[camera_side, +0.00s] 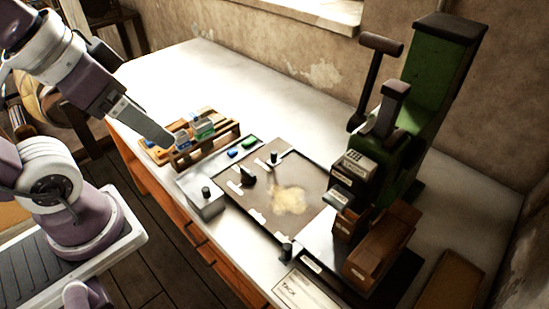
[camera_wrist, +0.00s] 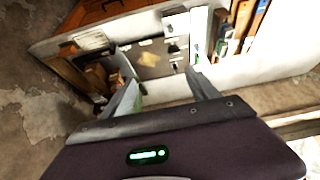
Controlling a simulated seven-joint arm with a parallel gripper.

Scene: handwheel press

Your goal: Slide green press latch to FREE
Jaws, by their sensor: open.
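The green press (camera_side: 435,90) stands at the right of the bench in the side view, with a dark lever arm (camera_side: 381,43) on its left. Below the lever is a dark head with a small labelled block (camera_side: 355,167). I cannot tell which small part is the latch, and no FREE mark is readable. My gripper (camera_side: 165,138) is open and empty at the left, above the wooden rack and far from the press. In the wrist view its two fingers (camera_wrist: 163,88) are spread, and a sliver of green shows beside the left finger.
A dark board (camera_side: 290,199) with knobs and a worn patch lies mid-bench. The wooden rack (camera_side: 208,142) holds several small items. Brown boxes (camera_side: 381,246) stand before the press. A paper card (camera_side: 300,289) lies at the front edge. The back left bench is clear.

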